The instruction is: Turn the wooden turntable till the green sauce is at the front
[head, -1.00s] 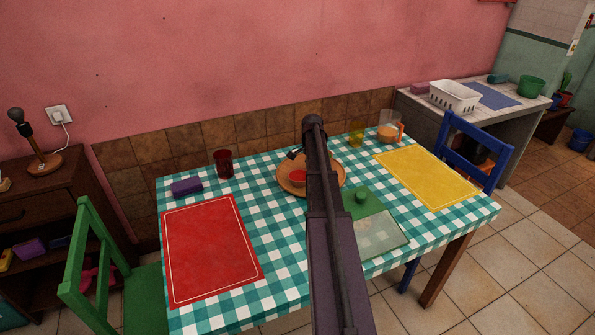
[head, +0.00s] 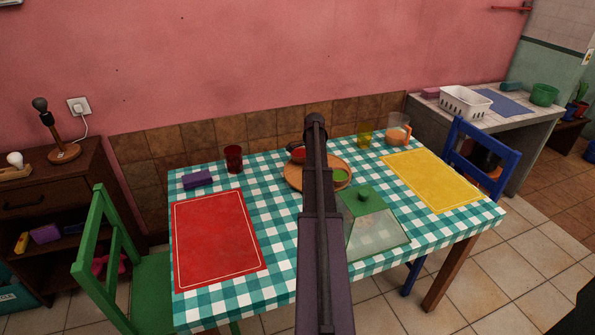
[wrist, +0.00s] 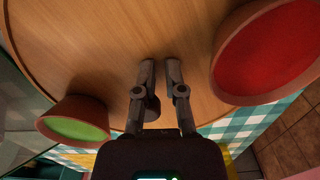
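The wooden turntable (head: 304,183) lies on the checked table, partly hidden by my arm in the head view. The bowl of green sauce (head: 341,175) is at its front right. The bowl of red sauce (head: 297,150) is at its back left. In the wrist view, the green sauce bowl (wrist: 75,127) is at left and the red one (wrist: 268,50) at right. My gripper (wrist: 160,65) points down over the wood between them, its fingers a little apart with bare wood showing between the tips. A dark knob (wrist: 153,108) shows beside the left finger; contact is unclear. The head view hides the gripper.
A dark red cup (head: 233,158), a yellow glass (head: 364,135) and a jug (head: 397,132) stand farther back. Red (head: 217,240) and yellow (head: 430,178) mats lie either side.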

